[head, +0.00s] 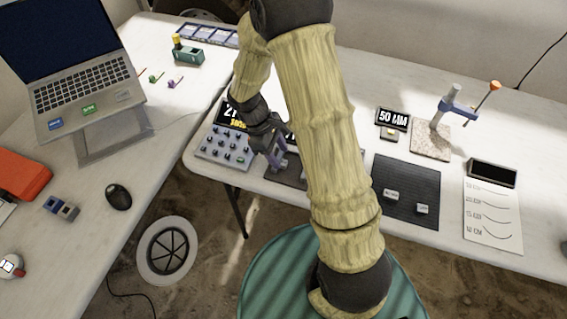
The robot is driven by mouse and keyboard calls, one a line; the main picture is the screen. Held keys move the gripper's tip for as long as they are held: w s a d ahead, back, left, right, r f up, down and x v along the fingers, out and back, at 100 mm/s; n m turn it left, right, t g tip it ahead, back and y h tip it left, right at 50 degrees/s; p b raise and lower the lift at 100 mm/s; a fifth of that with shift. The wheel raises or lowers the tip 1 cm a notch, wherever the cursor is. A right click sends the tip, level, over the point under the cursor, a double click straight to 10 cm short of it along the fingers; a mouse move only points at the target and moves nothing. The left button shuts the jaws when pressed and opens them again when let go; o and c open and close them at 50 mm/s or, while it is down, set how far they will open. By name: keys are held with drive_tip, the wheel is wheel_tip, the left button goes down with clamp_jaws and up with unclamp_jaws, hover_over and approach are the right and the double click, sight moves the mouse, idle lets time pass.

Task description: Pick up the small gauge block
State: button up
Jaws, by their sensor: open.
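Two small light-grey blocks lie on the dark right-hand mat (408,173) in the head view. One block (391,195) is left of the other block (422,208). They look like gauge blocks, but I cannot tell which is the small one. My gripper (276,158) is open, pointing down near the left end of the table, between the grey button panel and another dark mat (290,177). It is well left of the two blocks. My arm hides part of the left mat and anything there. I cannot see anything between the fingers.
The grey panel (222,147) with several knobs is just left of my gripper. A "50 MM" display (393,119), a stone-based gauge stand (430,140) and a written sheet (490,212) stand on the right. A laptop (85,85) is on the left table.

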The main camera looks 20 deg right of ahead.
sight(286, 163)
drive_tip(key=x, duration=0.4)
drive_tip(key=shift+w+d+r, duration=0.1)
drive_tip(key=shift+w+d, duration=0.05)
drive_tip(key=shift+c, duration=0.5)
clamp_jaws()
